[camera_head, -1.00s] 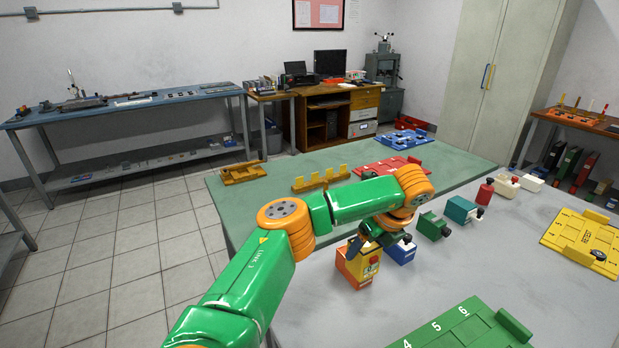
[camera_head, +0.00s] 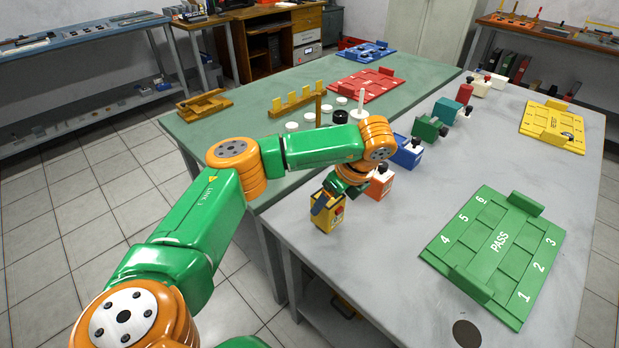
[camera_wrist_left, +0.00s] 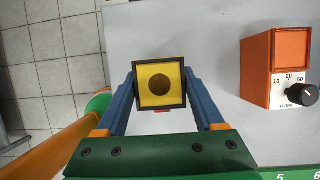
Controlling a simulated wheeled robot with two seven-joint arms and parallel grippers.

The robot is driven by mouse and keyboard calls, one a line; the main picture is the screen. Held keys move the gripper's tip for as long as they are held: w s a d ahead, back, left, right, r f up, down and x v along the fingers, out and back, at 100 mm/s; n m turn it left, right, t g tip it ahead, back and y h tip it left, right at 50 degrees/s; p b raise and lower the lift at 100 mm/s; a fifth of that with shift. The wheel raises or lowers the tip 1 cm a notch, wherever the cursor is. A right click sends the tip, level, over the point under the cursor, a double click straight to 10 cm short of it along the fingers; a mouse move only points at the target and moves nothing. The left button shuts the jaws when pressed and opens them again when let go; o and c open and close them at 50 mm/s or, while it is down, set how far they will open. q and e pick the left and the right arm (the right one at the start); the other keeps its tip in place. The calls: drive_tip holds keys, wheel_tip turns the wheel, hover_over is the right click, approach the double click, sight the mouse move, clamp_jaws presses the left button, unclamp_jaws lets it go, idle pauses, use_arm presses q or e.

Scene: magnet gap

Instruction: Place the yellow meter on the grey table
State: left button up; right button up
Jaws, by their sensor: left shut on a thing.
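The yellow meter (camera_head: 327,217) is a small yellow box with dark edges. It is over the left edge area of the grey table (camera_head: 400,290), in front of and left of the orange meter (camera_head: 380,187). My left gripper (camera_head: 322,201) is shut on it from above. In the left wrist view the yellow meter (camera_wrist_left: 160,85) shows its square yellow top with a dark round spot, between the two blue fingers of my left gripper (camera_wrist_left: 160,90). I cannot tell whether its underside touches the table. My right gripper is not in view.
The orange meter (camera_wrist_left: 273,70) stands right of the held meter in the wrist view. A blue box (camera_head: 408,152) and green box (camera_head: 430,130) stand behind it. A green PASS board (camera_head: 462,228) lies to the right. The grey surface between is clear. A green table (camera_head: 240,125) adjoins.

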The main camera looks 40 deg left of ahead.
use_arm(q)
drive_tip(key=shift+a+f, duration=0.2)
drive_tip(key=shift+f, duration=0.4)
drive_tip(key=shift+w+a, duration=0.15)
drive_tip(key=shift+a, duration=0.2)
drive_tip(key=shift+d, duration=0.3)
drive_tip(key=o, duration=1.1)
drive_tip(key=shift+d, duration=0.1)
drive_tip(key=o, duration=0.4)
drive_tip(key=shift+f, duration=0.1)
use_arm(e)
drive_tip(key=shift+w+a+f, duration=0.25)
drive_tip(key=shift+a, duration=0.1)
use_arm(q)
drive_tip(key=p+v, duration=0.2)
drive_tip(key=v, duration=1)
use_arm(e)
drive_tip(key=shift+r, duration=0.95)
